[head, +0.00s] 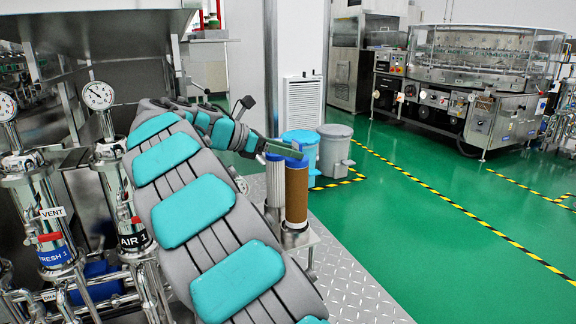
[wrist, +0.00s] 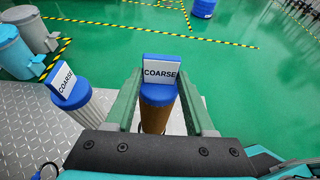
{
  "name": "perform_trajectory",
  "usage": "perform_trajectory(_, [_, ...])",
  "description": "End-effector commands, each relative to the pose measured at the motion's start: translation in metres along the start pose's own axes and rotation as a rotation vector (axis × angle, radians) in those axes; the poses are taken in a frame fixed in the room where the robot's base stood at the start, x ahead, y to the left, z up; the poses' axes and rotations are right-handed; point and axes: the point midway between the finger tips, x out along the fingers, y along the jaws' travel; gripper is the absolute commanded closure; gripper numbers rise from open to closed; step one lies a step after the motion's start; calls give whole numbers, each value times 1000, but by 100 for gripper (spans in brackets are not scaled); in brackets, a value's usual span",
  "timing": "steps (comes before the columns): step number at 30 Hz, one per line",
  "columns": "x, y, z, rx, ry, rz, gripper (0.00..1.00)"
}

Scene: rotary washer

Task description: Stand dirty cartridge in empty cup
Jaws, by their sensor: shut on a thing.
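The dirty cartridge (head: 297,198), brown with a blue cap, is upright on the right of the pair in the head view. In the wrist view its brown body (wrist: 154,119) and blue tab marked COARSE (wrist: 161,72) are between my fingers. My gripper (head: 286,151) is shut on the blue tab at its top; it also shows in the wrist view (wrist: 160,78). A steel cup (head: 296,238) is at the cartridge's lower end. I cannot tell whether the cartridge rests fully in it. The cup's inside is hidden.
A white pleated cartridge (wrist: 92,107) with a blue COARSE cap stands close to the left, also in the head view (head: 275,181). Steel housings with gauges (head: 98,96) stand at left. Blue (head: 300,146) and grey bins (head: 335,150) are behind. Green floor (head: 420,230) is clear at right.

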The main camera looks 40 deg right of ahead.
Motion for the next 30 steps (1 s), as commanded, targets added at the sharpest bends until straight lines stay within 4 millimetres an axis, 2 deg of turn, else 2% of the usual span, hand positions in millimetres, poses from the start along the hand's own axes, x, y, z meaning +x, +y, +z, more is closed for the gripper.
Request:
perform_trajectory(5, [5, 3, -4, 1, -2, 1, 100])
perform_trajectory(12, [15, 3, -31, 1, -3, 2, 100])
perform_trajectory(21, [15, 3, -30, 2, -2, 2, 100])
perform_trajectory(22, [15, 3, -31, 2, -1, 2, 44])
perform_trajectory(30, [15, 3, -32, 2, -1, 2, 16])
